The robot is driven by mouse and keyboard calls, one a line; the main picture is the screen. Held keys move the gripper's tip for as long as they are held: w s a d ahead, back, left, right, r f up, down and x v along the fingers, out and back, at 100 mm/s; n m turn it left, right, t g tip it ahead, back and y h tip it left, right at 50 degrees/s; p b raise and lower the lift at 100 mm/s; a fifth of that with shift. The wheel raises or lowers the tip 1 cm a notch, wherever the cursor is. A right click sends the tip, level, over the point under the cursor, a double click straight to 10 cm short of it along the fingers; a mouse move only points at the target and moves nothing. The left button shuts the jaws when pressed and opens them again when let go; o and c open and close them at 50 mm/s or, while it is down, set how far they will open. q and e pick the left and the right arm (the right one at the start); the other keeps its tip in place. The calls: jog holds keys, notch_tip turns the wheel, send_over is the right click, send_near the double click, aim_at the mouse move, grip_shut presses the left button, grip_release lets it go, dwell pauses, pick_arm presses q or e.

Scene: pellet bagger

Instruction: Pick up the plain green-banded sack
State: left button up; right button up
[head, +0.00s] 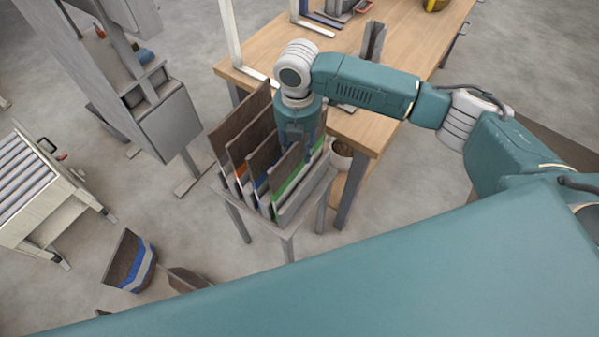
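Several flat brown sacks stand upright in a grey rack (285,232) on legs. The green-banded sack (287,176) is the one at the front right, with a green stripe low on its face. Sacks with an orange band and a blue band stand to its left. My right gripper (308,152) points down over the right part of the rack, close to the top of the green-banded sack. Its fingertips are small and partly hidden among the sacks, so I cannot tell whether they touch or hold anything. My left gripper is out of view.
A grey machine column (165,120) and a roller conveyor (35,180) stand at the left.

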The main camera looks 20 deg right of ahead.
jog(key=shift+f, duration=1.7)
jog(key=shift+c, duration=0.2)
grip_shut()
jog(key=shift+r, duration=0.1)
